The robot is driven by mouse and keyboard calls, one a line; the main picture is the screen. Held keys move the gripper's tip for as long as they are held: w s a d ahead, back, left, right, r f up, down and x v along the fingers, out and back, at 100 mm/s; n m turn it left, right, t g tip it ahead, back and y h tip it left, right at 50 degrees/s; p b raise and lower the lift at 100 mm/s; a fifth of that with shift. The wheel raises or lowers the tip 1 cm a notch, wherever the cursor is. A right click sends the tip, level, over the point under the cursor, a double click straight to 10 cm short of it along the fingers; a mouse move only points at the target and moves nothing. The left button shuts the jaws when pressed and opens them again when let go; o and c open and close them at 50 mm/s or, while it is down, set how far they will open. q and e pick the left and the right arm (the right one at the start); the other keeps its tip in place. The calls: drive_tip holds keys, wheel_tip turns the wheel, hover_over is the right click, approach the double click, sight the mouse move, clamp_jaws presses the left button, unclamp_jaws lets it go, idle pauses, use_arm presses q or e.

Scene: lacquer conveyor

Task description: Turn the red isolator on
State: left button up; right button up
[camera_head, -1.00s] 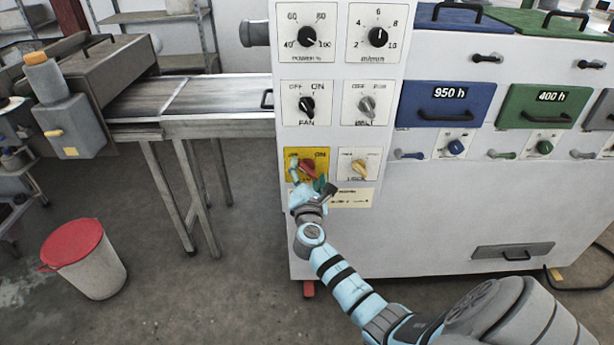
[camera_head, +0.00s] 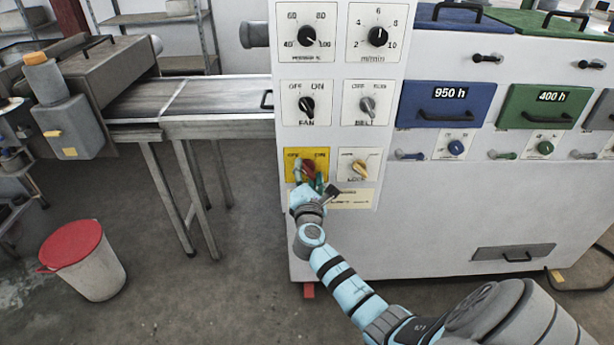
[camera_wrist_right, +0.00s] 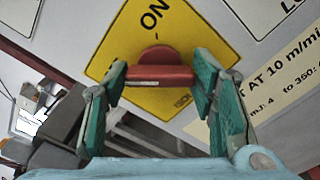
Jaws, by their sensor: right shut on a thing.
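The red isolator (camera_head: 309,166) is a red knob with a bar handle on a yellow plate (camera_head: 291,168) marked OFF and ON, low on the machine's white panel. My right gripper (camera_head: 307,180) is at it, with a finger on each side of the handle. In the right wrist view the red handle (camera_wrist_right: 160,76) lies across between the green finger pads of my right gripper (camera_wrist_right: 160,84), shut on its ends. The ON mark shows above the handle there; the OFF mark is out of that view. Fingers partly cover the knob in the head view. My left gripper is not in view.
A cream LOCK knob (camera_head: 360,168) is just right of the isolator. Above are the FAN knob (camera_head: 307,106) and BELT knob (camera_head: 367,104). A conveyor (camera_head: 215,97) stands at left, with a red-lidded bin (camera_head: 90,270) on the floor.

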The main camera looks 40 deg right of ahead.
drive_tip(key=m, duration=0.1)
drive_tip(key=m+b, duration=0.2)
drive_tip(key=m, duration=0.1)
drive_tip(key=shift+f, duration=0.25)
drive_tip(key=m+b, duration=0.3)
drive_tip(key=m, duration=0.2)
drive_tip(key=shift+m, duration=0.3)
drive_tip(key=m+b, duration=0.3)
drive_tip(key=m, duration=0.2)
drive_tip(key=shift+b, duration=0.3)
drive_tip(key=m+b, duration=0.2)
drive_tip(key=m, duration=0.2)
drive_tip(key=shift+r, duration=0.1)
idle(0.3)
drive_tip(key=o, duration=1.1)
drive_tip(key=shift+o, duration=0.2)
